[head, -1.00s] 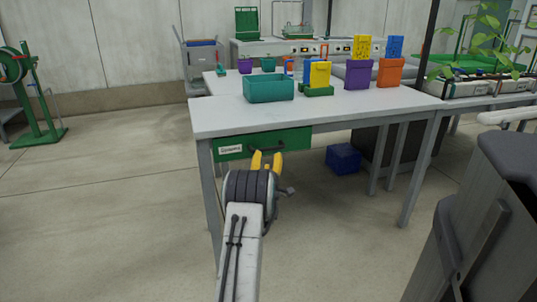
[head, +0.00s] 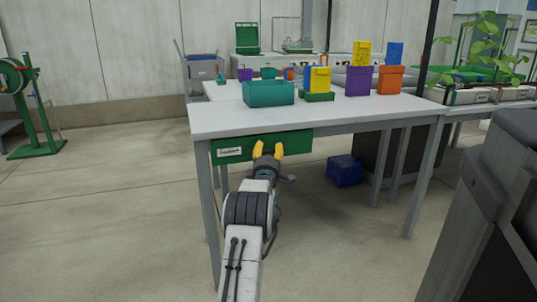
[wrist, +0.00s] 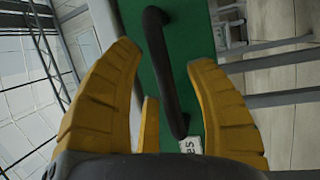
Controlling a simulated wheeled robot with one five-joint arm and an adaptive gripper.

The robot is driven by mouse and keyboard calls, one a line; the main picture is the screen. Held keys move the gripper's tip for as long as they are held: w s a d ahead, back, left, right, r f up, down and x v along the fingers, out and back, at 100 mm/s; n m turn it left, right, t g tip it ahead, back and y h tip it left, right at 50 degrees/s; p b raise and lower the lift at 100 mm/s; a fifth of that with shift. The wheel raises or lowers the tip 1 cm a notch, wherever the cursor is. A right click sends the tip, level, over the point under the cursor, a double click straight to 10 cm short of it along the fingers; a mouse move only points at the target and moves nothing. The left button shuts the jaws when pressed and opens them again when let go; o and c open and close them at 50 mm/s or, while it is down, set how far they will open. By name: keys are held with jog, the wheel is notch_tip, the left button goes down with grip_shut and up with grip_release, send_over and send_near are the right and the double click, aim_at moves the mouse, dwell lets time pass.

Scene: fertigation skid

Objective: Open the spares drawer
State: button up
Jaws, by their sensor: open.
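The spares drawer (head: 297,143) has a green front under the white worktable's left end and looks closed. A pale label (head: 230,152) is on its left part. In the wrist view the green front (wrist: 190,50) carries a dark bar handle (wrist: 165,75), and part of the label (wrist: 190,146) shows at its lower end. My gripper (head: 267,150) has yellow fingers and is in front of the drawer. In the wrist view my gripper (wrist: 175,85) is open, with the handle between its spread fingers in the picture. I cannot tell whether they touch it. In the head view my gripper hides the handle.
The worktable (head: 215,122) holds a teal bin (head: 268,94), a purple bin (head: 359,82) and an orange bin (head: 389,80). A blue box (head: 345,170) is on the floor beneath. Table legs stand on both sides of the drawer. Open floor lies to the left.

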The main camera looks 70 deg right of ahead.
dwell(0.3)
grip_shut()
dwell(0.3)
